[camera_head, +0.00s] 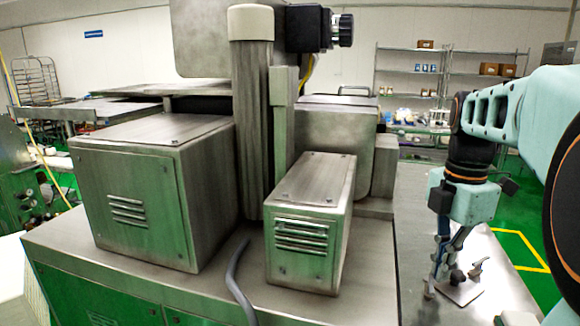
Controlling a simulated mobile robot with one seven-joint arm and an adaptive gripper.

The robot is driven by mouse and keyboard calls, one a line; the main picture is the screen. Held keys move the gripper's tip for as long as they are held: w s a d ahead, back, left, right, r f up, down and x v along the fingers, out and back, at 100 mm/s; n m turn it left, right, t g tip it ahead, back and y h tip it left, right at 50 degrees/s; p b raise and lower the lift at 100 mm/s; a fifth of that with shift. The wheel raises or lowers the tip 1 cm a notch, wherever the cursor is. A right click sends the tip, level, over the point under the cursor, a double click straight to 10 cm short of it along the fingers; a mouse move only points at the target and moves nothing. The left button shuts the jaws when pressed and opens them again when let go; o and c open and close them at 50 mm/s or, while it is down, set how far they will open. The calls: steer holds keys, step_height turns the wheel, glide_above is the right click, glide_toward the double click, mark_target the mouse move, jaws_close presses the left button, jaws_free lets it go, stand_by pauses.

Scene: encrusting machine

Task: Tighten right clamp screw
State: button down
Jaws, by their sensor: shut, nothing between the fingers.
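My gripper (441,262) hangs from my arm at the right, pointing down over the right end of the machine's metal top. Its fingers are shut and nothing shows between them. Just below and to the right of the fingers is a small metal plate (466,295) with a dark knob-like part (457,277) and a small upright piece (476,268). These look like the clamp parts, but they are too small to tell which is the right clamp screw. I cannot tell whether the fingers touch them.
The encrusting machine has a large vented metal box (130,200), a smaller vented box (310,222) and a tall column (252,130). A grey hose (238,285) lies between the boxes. Shelves (412,62) stand far behind. Green floor shows at the right.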

steer(key=shift+s+a, duration=0.1)
steer(key=shift+a, duration=0.05)
steer(key=shift+s+d+p, duration=0.2)
steer(key=shift+s+p, duration=0.15)
steer(key=shift+p, duration=0.05)
stand_by(0.6)
steer(key=shift+s, duration=0.15)
steer(key=shift+s+d+p, duration=0.1)
steer(key=shift+s+p, duration=0.35)
steer(key=shift+s, duration=0.05)
stand_by(0.4)
steer(key=shift+s+d, duration=0.1)
steer(key=shift+d, duration=0.25)
step_height(320, 180, up, 6)
steer(key=p, duration=0.5)
steer(key=shift+p, duration=0.35)
